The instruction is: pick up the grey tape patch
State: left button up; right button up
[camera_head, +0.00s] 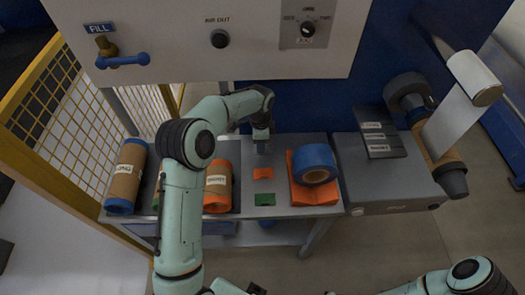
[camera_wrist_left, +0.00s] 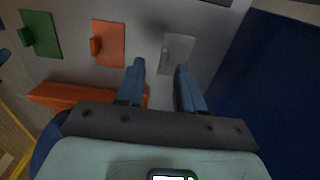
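The grey tape patch (camera_wrist_left: 179,53) lies flat on the grey table in the left wrist view, with a small raised tab on its left side. Its grey is close to the table's. My left gripper (camera_wrist_left: 160,67) is open and empty above the table. The patch lies just beyond the fingertips, more in line with the right finger. In the head view my left gripper (camera_head: 262,147) points down at the table's back and hides the patch. An orange patch (camera_head: 263,173) and a green patch (camera_head: 265,199) lie in a row in front.
A blue tape roll (camera_head: 315,164) stands on an orange tray (camera_head: 325,197) right of the patches. Wrapped rolls (camera_head: 126,176) lie on the left. A grey machine (camera_head: 385,170) adjoins the table's right. A white panel (camera_head: 210,60) overhangs the back. A yellow mesh fence (camera_head: 60,95) borders the left.

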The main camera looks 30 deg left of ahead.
pick_arm(q)
jog(key=f, duration=0.5)
jog(key=shift+w+a, duration=0.15)
jog(key=shift+w, duration=0.15)
grip_shut()
